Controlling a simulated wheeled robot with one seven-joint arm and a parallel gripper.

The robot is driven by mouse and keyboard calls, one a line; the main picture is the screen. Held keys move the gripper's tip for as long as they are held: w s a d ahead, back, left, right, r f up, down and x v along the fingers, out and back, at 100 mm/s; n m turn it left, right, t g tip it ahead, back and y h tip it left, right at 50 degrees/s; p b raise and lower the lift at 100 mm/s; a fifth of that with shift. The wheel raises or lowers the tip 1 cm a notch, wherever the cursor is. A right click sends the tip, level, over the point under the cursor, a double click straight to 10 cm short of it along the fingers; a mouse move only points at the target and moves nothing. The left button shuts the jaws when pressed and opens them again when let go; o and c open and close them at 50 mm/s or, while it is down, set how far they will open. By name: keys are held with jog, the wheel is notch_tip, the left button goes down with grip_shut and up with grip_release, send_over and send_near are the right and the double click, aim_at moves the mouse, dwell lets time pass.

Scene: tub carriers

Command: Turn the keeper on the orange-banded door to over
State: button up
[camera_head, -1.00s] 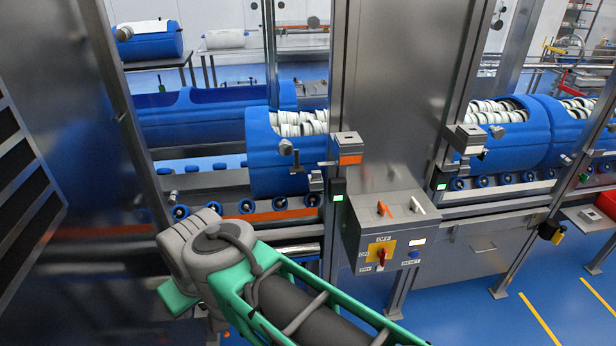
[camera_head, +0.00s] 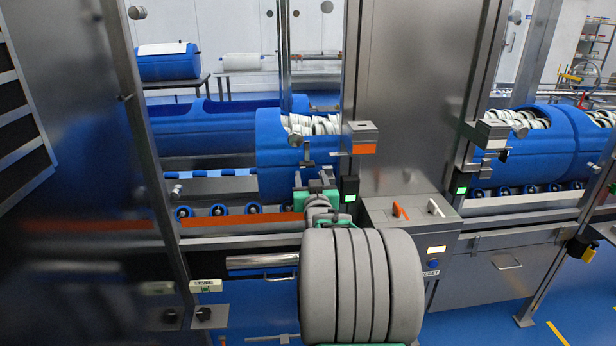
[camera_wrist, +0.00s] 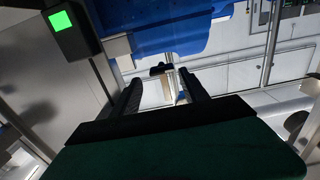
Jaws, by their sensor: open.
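The orange-banded box (camera_head: 363,138) is on the steel post, beside the blue tub (camera_head: 275,165) with white rings in it. A small dark latch piece (camera_head: 308,157) shows at the tub's right end; I cannot tell for sure that it is the keeper, nor its setting. My gripper (camera_head: 315,184) is open just below it, partly hidden by my own grey wrist. In the wrist view the two dark fingers (camera_wrist: 162,88) are apart. A small dark-topped piece (camera_wrist: 160,70) with a tan stem shows between and beyond them; contact is not visible.
A black box with a green light (camera_head: 348,190) is close to the gripper's right; it also shows in the wrist view (camera_wrist: 62,20). A steel control box (camera_head: 410,215) with orange and white levers juts out at right. An orange rail (camera_head: 250,219) runs below the rollers.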

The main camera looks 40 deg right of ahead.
aim_at(307, 164)
jog(key=p+x, duration=0.1)
jog(key=x, duration=0.6)
jog(key=shift+w+r, duration=0.1)
jog(key=shift+c, duration=0.5)
grip_shut()
